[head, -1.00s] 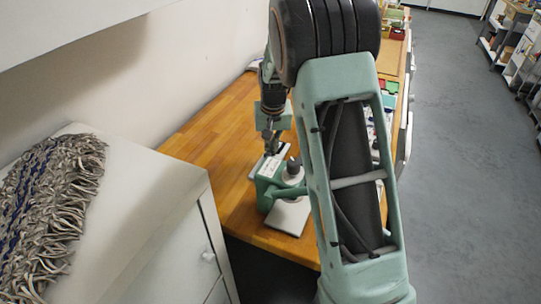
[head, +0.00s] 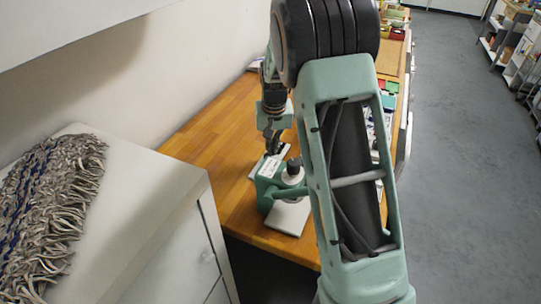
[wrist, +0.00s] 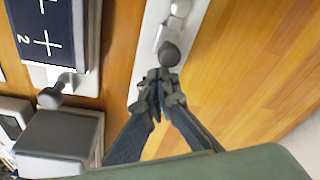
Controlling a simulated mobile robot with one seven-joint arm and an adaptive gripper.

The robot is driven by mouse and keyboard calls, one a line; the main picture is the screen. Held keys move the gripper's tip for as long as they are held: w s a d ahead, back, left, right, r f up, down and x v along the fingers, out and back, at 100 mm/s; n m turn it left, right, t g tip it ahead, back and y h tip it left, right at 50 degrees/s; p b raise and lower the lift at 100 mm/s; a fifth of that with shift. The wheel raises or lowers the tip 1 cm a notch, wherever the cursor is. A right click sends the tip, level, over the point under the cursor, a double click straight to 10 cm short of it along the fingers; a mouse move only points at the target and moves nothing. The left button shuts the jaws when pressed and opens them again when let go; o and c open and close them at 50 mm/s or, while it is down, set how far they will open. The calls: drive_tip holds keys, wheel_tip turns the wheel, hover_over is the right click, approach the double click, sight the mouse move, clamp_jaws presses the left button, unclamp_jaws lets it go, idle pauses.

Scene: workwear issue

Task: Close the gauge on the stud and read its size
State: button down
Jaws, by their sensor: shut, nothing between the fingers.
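My gripper (wrist: 157,90) is shut and empty, its fingertips together over a pale, narrow strip (wrist: 150,40). A dark rounded knob (wrist: 168,54) on the strip lies just beyond the fingertips; I cannot tell whether they touch it. A dark blue panel (wrist: 45,30) with white crosses and a "2" lies left of the strip. In the head view my gripper (head: 272,147) points down behind a green bench device (head: 268,190) with a black knob (head: 294,167) and a pale base plate (head: 288,216). I cannot make out the stud or any size reading.
A grey block (wrist: 62,140) is at lower left in the wrist view. The wooden bench (head: 215,125) is clear left of the device, with a wall beyond. A white cabinet (head: 150,220) with a fringed grey textile (head: 55,205) stands at front left. My arm hides part of the bench.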

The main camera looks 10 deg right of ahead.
drive_tip(key=shift+w+r, duration=0.15)
drive_tip(key=shift+r, duration=0.05)
wheel_tip(320, 180, up, 8)
drive_tip(key=p, duration=0.5)
drive_tip(key=shift+f, duration=0.15)
idle(0.4)
